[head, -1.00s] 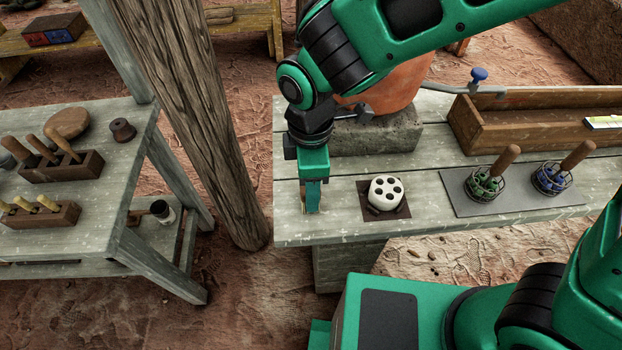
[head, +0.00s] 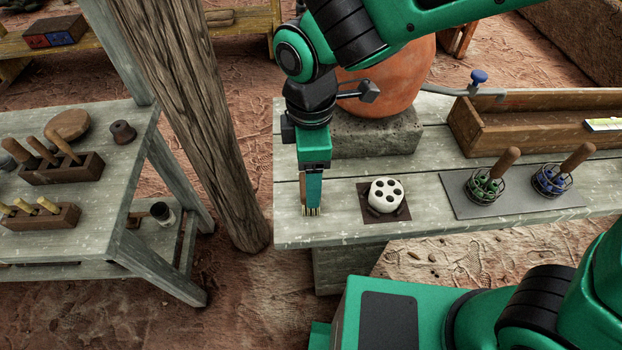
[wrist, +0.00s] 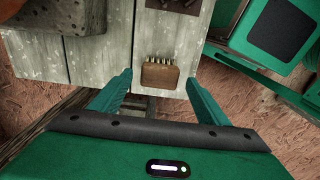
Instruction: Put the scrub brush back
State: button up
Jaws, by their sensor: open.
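The scrub brush (wrist: 159,74), a small brown wooden block with a row of pale bristles, is at the near left end of the grey plank table (wrist: 112,57). In the head view its bristles (head: 312,211) show below my gripper (head: 312,188), and the gripper hides most of its block. In the wrist view my gripper (wrist: 158,84) is open, with one finger on each side of the brush and gaps between. A white block with dark holes (head: 386,192) sits on a dark square mat (head: 400,214), to the right of the brush.
A grey mat (head: 462,206) holds a green-headed tool (head: 484,187) and a blue-headed tool (head: 550,178) in wire cages. A wooden trough (head: 490,140) and a clay pot on a stone block (head: 375,137) stand behind. A wooden post (head: 205,130) rises left of the table.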

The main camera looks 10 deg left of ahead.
notch_tip(320, 180, up, 8)
jog(key=shift+f, duration=0.25)
jog(key=w+d+m, duration=0.2)
jog(key=d+m, duration=0.2)
jog(key=d, duration=0.4)
jog(key=w+d+r+m, duration=0.1)
jog(key=w+d+m, duration=0.25)
jog(key=d, duration=0.55)
jog(key=w+d+m, duration=0.2)
jog(key=d+m, duration=0.2)
jog(key=d, duration=0.4)
jog(key=s+d+f+m, duration=0.1)
jog(key=s+d+m, duration=0.6)
jog(key=d, duration=0.4)
jog(key=s+d+f+m, duration=0.1)
jog(key=s+d+m, duration=0.6)
jog(key=d, duration=0.3)
jog(key=shift+s+d+f+m, duration=0.15)
jog(key=shift+s+d+m, duration=0.15)
jog(key=shift+m, duration=0.55)
jog(key=shift+w, duration=0.1)
